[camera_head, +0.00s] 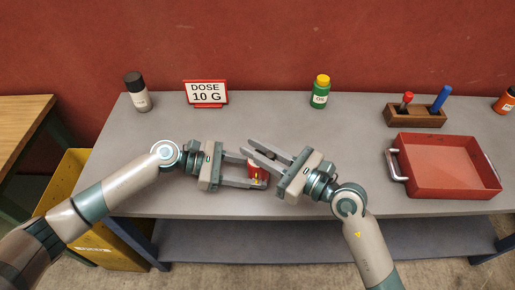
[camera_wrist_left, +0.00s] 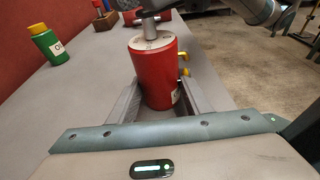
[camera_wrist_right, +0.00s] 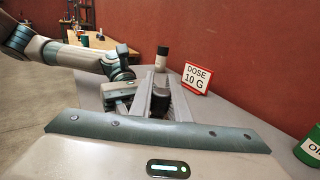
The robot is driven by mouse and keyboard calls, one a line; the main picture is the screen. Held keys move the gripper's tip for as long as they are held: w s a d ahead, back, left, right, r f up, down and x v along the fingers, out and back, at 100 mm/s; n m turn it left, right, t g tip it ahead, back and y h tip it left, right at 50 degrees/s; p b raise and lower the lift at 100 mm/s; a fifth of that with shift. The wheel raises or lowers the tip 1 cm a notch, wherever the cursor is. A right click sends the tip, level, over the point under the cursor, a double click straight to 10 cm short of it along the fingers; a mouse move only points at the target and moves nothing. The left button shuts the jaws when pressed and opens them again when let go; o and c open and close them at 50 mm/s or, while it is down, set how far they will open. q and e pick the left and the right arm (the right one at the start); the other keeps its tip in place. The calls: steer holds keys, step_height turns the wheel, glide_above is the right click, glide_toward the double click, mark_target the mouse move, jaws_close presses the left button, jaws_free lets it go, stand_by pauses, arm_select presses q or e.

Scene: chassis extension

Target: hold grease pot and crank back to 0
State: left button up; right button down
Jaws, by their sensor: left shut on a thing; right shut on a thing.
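The grease pot (camera_wrist_left: 155,75) is a red cylinder with a pale, marked disc on top. It stands upright between the fingers of my left gripper (camera_head: 258,170), which is shut on it. In the head view a small part of the red pot (camera_head: 255,170) shows between the grippers. A grey crank post (camera_wrist_left: 150,28) rises from the pot's top in the left wrist view. My right gripper (camera_head: 250,148) comes from the right over the pot and is shut on the crank. In the right wrist view a dark piece (camera_wrist_right: 158,104) shows between its fingers. The dial reading is too small to read.
A red sign (camera_head: 206,93) reads DOSE 10 G. A dark-capped bottle (camera_head: 139,97), a green bottle (camera_head: 320,97), a wooden holder (camera_head: 414,116) and an orange bottle (camera_head: 505,104) stand along the back. A red tray (camera_head: 450,190) sits right. The grey bench (camera_head: 170,120) is clear between.

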steer(key=m+t+h, duration=0.2)
steer(key=shift+a+t+h, duration=0.2)
steer(key=shift+t+h, duration=0.1)
steer(key=shift+t, duration=0.1)
steer(key=shift+w+m+t+h, duration=0.1)
steer(key=shift+m+t+h, duration=0.2)
steer(key=shift+m, duration=0.2)
steer(key=shift+d+h, duration=0.1)
steer(key=shift+h, duration=0.2)
steer(key=c, duration=1.7)
jaws_free()
steer(key=shift+o, duration=0.2)
steer(key=v, duration=1.2)
steer(key=shift+f, duration=0.25)
